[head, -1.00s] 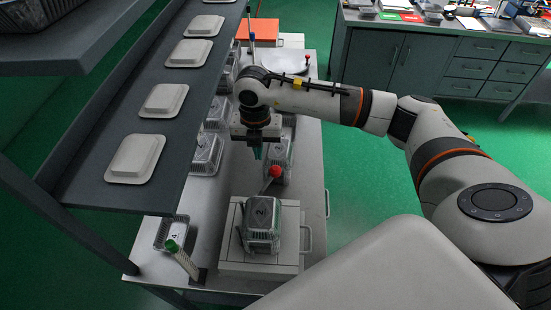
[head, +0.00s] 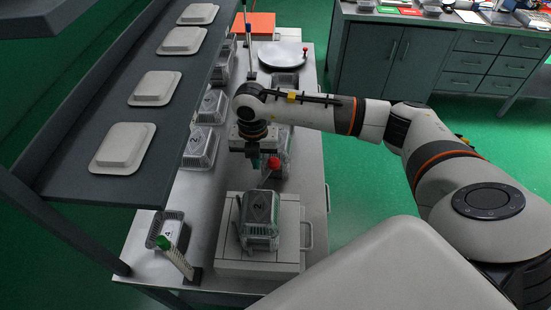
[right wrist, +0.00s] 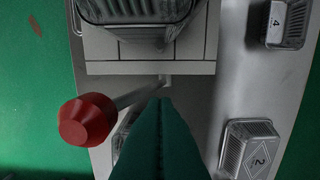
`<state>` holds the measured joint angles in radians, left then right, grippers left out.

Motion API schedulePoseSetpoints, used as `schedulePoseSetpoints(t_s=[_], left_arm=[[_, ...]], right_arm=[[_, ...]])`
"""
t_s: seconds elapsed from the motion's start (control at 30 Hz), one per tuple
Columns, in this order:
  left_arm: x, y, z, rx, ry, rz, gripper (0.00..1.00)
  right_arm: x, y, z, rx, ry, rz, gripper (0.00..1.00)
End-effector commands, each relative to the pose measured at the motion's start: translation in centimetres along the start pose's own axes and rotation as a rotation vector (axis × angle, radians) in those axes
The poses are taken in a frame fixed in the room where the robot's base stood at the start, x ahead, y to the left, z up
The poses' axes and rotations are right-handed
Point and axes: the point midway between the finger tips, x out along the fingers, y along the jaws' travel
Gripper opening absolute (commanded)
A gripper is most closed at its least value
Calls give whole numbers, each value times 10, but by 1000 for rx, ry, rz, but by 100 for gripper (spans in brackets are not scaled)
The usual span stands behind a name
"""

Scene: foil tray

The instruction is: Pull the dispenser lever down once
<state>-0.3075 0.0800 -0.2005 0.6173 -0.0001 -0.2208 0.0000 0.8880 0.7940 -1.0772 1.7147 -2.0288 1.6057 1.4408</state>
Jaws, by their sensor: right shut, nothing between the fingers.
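My left gripper is not in view.
A grey shelf (head: 75,185) with several pale trays overhangs the left. More trays (head: 200,147) stand behind. A round plate (head: 283,56) lies at the table's far end.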

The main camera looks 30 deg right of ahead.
Motion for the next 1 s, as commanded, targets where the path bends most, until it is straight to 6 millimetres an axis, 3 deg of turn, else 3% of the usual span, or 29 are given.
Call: schedulePoseSetpoints(t_s=[1.0], left_arm=[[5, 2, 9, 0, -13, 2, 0]], right_arm=[[6, 34, 0, 1, -1, 2, 0]])
